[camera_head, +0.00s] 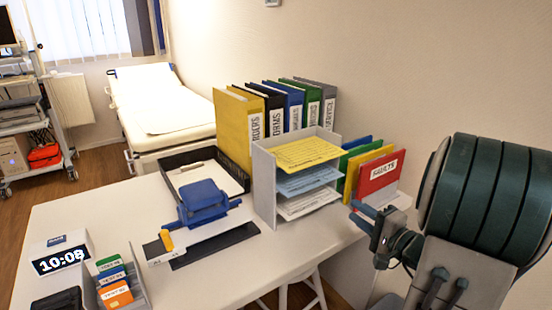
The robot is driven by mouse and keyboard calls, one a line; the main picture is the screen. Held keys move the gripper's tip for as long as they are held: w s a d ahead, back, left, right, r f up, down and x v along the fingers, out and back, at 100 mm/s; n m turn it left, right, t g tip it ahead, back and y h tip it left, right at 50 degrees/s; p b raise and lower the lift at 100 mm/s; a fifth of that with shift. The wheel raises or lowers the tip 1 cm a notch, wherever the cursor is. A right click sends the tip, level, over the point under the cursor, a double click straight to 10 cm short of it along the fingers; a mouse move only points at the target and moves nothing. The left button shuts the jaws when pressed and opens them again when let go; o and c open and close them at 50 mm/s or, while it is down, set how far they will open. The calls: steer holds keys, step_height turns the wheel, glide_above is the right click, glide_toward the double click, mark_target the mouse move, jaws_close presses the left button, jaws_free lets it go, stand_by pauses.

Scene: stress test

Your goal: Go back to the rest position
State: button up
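My arm shows at the right edge as a large dark green ribbed link with grey joints below it. What looks like my gripper (362,217) is at the arm's left end, with small blue parts pointing left. It is in front of the right end of the white desk (110,215), near the red binder (378,177) marked "VAULTS". It overlaps the desk edge in the picture; I cannot tell how far it is from the desk. Nothing is clearly seen held in it, and the finger gap is too small to judge.
A grey paper tray rack (265,185), a row of binders (238,120), a blue hole punch (203,200), a black tray (175,165), a clock (62,258) and a card holder (135,290) stand on the desk. A wall is behind; a white stool (312,290) is below.

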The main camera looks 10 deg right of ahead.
steer(key=s+a+r+n+g+y+p, duration=0.2)
steer(key=s+a+n+g+p, duration=0.3)
steer(key=a, duration=0.5)
steer(key=s+a+r+n+g+y+p, duration=0.25)
steer(key=a+g, duration=0.45)
steer(key=a, duration=0.4)
steer(key=s+d+r+n+g+h+p, duration=0.2)
steer(key=s+r+n+h+p, duration=0.4)
steer(key=h, duration=0.4)
steer(key=shift+s+r+h+p, duration=0.35)
steer(key=shift+s+r+p, duration=0.35)
steer(key=shift+s+p, duration=0.55)
